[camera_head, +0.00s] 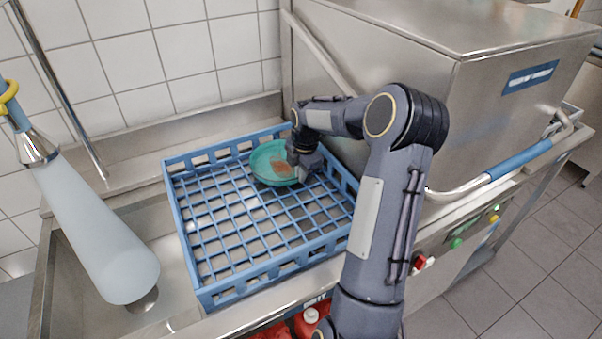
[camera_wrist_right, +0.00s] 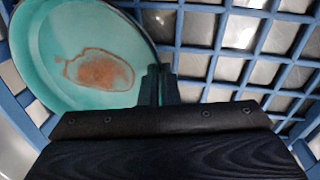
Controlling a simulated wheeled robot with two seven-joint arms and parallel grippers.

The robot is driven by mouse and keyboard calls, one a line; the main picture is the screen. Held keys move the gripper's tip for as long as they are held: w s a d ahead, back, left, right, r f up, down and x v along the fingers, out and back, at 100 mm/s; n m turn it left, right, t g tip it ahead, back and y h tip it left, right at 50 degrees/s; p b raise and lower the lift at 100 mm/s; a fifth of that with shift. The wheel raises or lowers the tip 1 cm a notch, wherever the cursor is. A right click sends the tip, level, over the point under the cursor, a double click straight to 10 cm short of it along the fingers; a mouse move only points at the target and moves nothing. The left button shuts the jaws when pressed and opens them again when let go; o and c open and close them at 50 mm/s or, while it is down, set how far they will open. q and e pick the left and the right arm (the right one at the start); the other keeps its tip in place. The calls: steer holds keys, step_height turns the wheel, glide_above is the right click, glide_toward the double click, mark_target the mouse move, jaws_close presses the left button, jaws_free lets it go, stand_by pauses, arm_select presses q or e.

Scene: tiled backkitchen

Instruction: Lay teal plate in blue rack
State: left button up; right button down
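The teal plate (camera_head: 268,165) is in the far right part of the blue rack (camera_head: 205,290), low over its grid floor. It has a reddish-brown smear on its upper face. I cannot tell whether it rests fully on the grid. My right gripper (camera_head: 303,172) is at the plate's right edge, inside the rack. In the right wrist view, the plate (camera_wrist_right: 45,50) is at the upper left, and the fingers (camera_wrist_right: 161,85) are close together at its rim, seemingly shut on it. My left gripper is in neither view.
A steel dishwasher (camera_head: 430,90) with a blue-handled bar (camera_head: 520,160) stands right of the rack. A pale spray nozzle (camera_head: 95,230) hangs over the sink (camera_head: 85,310) at left. A tiled wall is behind. Most of the rack's grid is bare.

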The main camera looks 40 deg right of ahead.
steer(key=shift+f, duration=0.2)
steer(key=shift+f, duration=0.1)
steer(key=c, duration=2.1)
jaws_free()
steer(key=shift+f, duration=0.1)
steer(key=o, duration=0.4)
